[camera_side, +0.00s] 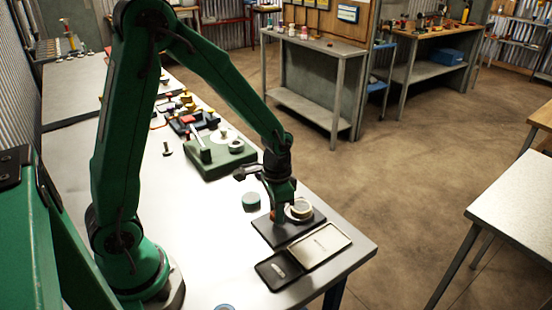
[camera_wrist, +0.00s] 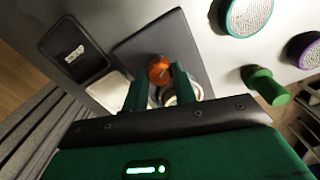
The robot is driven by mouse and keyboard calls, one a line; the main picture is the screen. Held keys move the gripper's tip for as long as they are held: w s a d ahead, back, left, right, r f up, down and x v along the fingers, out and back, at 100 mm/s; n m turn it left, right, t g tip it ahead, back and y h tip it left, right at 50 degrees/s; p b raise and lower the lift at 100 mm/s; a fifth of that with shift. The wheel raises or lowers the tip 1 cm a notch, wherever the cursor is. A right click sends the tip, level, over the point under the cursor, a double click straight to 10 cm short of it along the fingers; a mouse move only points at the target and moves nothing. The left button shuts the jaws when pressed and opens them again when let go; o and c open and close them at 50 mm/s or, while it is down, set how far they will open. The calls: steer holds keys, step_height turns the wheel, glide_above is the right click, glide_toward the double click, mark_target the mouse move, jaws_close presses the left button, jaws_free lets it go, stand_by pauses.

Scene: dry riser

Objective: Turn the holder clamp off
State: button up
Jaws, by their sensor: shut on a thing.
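The holder is a dark flat plate (camera_side: 268,236) near the front right of the table, with a pale round cup-like part (camera_side: 301,209) standing on it. An orange clamp knob (camera_wrist: 160,69) sits on the plate; a small bit of it shows in the side view (camera_side: 273,215). My gripper (camera_wrist: 160,82) points down over the plate, with its green fingertips on either side of the knob, shut on it. The fingers partly hide the pale round part in the wrist view (camera_wrist: 172,97). I cannot tell which way the clamp is turned.
A pale tray (camera_side: 320,246) and a small dark tray (camera_side: 277,271) with a light piece lie in front of the plate. A green-rimmed round thing (camera_side: 251,201) stands left of it. A green block with discs (camera_side: 218,160) is behind. The table's right edge is close.

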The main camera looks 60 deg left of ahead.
steer(key=n, duration=0.6)
steer(key=shift+a+n, duration=0.1)
steer(key=shift+n, duration=0.2)
steer(key=n, duration=0.5)
steer(key=shift+n, duration=0.4)
steer(key=o, duration=1)
steer(key=shift+r, duration=0.1)
steer(key=shift+r, duration=3.8)
